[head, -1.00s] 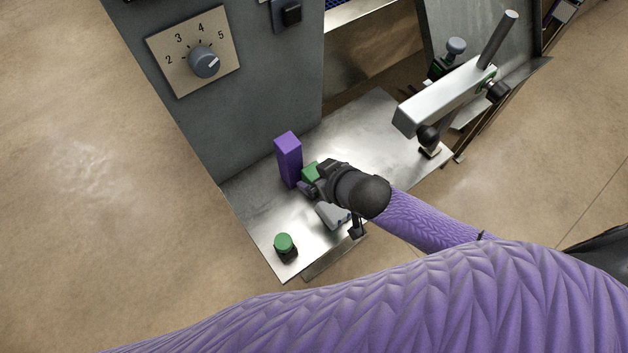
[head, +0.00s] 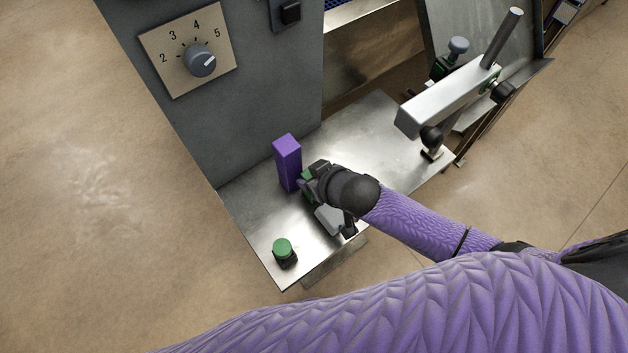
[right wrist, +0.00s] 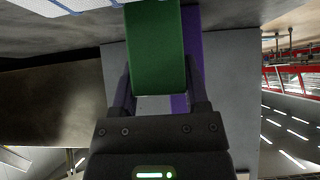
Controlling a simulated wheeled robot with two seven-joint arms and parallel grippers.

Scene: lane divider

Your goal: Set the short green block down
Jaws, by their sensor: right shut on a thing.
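The short green block (head: 307,174) is held by my right gripper (head: 305,183) low over the metal shelf (head: 370,140). The gripper hides most of the block in the head view. In the right wrist view the green block (right wrist: 155,50) stands between the two fingers of my right gripper (right wrist: 160,100). A taller purple block (head: 287,163) stands upright on the shelf just left of the gripper. It also shows behind the green block in the right wrist view (right wrist: 192,50). I cannot tell whether the green block touches the shelf. My left gripper is not in view.
A green push button (head: 283,247) sits at the shelf's front left corner. A grey machine housing with a dial (head: 199,60) rises behind the shelf. A metal bar on a clamp (head: 440,107) stands at the right. Bare shelf lies between the gripper and the bar.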

